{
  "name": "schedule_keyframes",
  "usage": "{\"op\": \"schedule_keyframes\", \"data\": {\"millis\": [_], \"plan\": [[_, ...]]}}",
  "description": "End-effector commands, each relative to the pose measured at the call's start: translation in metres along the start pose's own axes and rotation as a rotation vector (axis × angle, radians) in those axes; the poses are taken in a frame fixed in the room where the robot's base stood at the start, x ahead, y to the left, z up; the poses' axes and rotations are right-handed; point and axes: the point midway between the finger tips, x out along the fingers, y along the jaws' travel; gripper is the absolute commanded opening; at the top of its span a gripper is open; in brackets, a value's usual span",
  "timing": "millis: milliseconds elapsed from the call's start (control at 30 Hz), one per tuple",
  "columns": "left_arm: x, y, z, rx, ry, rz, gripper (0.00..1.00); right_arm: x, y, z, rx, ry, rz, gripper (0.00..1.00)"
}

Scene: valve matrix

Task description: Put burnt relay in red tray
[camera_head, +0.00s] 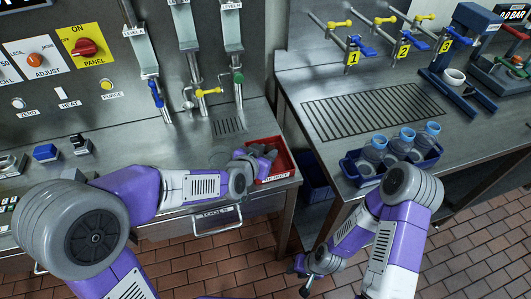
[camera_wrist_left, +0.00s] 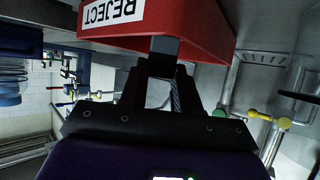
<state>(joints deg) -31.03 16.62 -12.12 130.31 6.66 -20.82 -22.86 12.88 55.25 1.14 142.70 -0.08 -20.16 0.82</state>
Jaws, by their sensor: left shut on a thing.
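The red tray (camera_head: 287,160) sits at the right front corner of the left steel bench. In the left wrist view the tray (camera_wrist_left: 205,32) fills the top, with a white REJECT label. My left gripper (camera_head: 264,154) is at the tray's left part in the head view. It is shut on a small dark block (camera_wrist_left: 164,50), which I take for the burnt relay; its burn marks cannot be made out. The block shows against the red wall; whether it touches the tray is unclear. My right gripper (camera_head: 307,277) hangs low over the floor, its jaw opening too small to judge.
A blue crate (camera_head: 362,180) with several bottles stands on the right bench's front edge. Lever valves (camera_head: 209,91) rise behind the tray. A gap with a blue bin (camera_head: 316,184) separates the benches. The slotted drain (camera_head: 370,108) area is clear.

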Motion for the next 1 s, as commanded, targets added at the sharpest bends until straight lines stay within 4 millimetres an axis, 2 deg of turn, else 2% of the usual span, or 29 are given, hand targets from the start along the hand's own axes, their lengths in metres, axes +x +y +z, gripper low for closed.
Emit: {"op": "schedule_keyframes", "data": {"millis": [33,67,200,600,767,1000], "plan": [[0.002,0.0,0.003,0.0,0.0,0.0,0.0,0.003,0.001,0.0,0.0,0.0,0.0,0.36],[0.001,0.0,0.002,0.0,0.0,0.0,0.35,0.002,0.001,0.0,0.0,0.0,0.0,0.36],[0.001,0.0,0.001,0.0,0.0,0.0,0.56,0.001,0.001,0.0,0.0,0.0,0.0,0.36],[-0.005,0.0,-0.003,0.0,0.001,0.0,0.56,-0.003,-0.001,0.0,0.0,0.0,0.0,0.36],[-0.032,0.0,-0.004,0.0,0.002,0.0,0.56,-0.012,-0.004,0.001,0.0,0.0,0.0,0.36],[-0.087,0.0,-0.006,-0.002,0.003,-0.001,0.56,-0.033,-0.013,0.002,0.0,0.0,0.0,0.36]]}}
